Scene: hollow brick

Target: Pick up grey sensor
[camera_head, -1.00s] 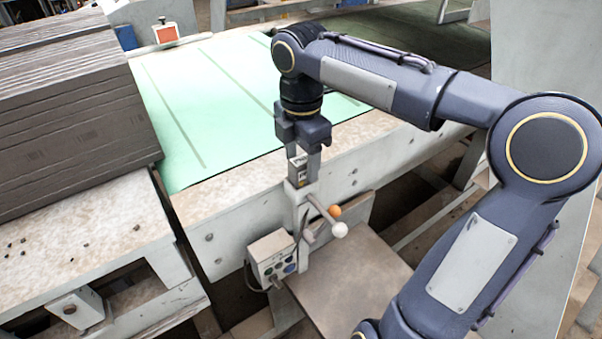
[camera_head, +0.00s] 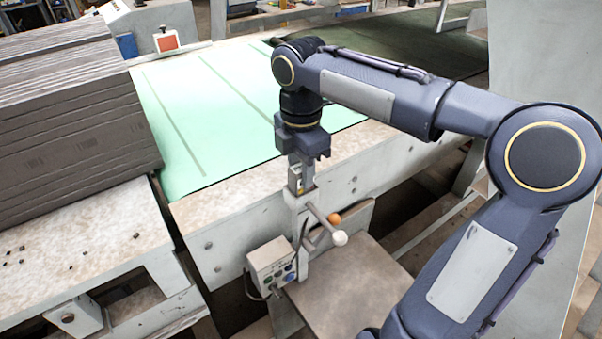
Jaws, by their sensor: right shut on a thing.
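The grey sensor (camera_head: 294,185) is a small grey block with a dark and yellowish mark on its face. It sits at the top of a pale upright post (camera_head: 302,204) on the conveyor's front edge. My right gripper (camera_head: 301,179) comes down on it from above and is shut on it, with the fingers on either side. The fingers hide part of the sensor. I cannot tell whether the sensor is lifted clear of the post. My left gripper is not in view.
A lever with white and orange knobs (camera_head: 336,232) juts out just below the post. A control box (camera_head: 272,265) hangs lower. A stack of dark sheets (camera_head: 75,125) stands at left. The green conveyor surface (camera_head: 190,110) is clear.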

